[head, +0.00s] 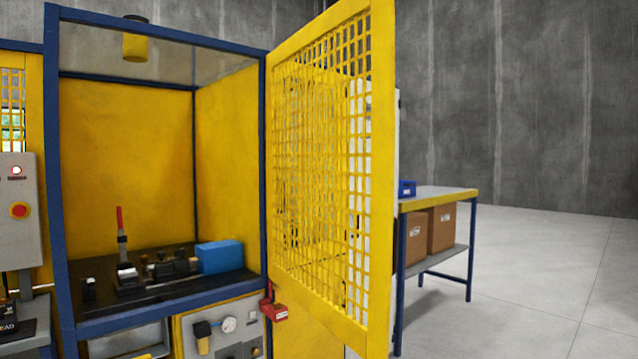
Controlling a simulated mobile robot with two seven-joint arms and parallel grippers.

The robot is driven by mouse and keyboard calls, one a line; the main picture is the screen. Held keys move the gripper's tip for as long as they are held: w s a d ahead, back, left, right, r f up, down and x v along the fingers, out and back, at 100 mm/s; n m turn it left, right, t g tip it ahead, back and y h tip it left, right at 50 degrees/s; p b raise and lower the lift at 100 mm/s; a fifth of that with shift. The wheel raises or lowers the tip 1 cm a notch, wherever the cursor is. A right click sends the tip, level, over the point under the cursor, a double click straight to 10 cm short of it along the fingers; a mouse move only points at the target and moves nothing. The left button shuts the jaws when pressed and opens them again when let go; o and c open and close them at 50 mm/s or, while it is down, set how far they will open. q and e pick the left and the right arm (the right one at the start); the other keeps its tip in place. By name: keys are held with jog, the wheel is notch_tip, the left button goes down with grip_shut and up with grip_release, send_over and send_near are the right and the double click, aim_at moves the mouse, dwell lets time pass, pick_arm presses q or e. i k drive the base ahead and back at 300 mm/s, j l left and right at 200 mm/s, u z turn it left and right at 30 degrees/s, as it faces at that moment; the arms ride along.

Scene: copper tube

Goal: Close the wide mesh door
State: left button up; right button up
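The wide mesh door (377,200) is a yellow frame with yellow mesh, hinged on the right blue post of the machine cell (52,190). It stands open, swung out toward me and to the right. The cell's front opening is uncovered, and its yellow inner walls show. Neither of my grippers shows in the head view.
Inside the cell, a black work surface carries a clamp with a red handle (120,222) and a blue block (219,257). A red block (274,311) sits on the right post. A grey control box (20,215) is at left. A table (440,192) with cardboard boxes stands behind the door. Floor is clear at right.

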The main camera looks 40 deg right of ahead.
aim_at(371, 342)
jog(key=k+l, duration=0.1)
jog(key=l, duration=1.8)
jog(key=k+l, duration=0.15)
jog(key=l, duration=1.7)
jog(key=k, duration=0.05)
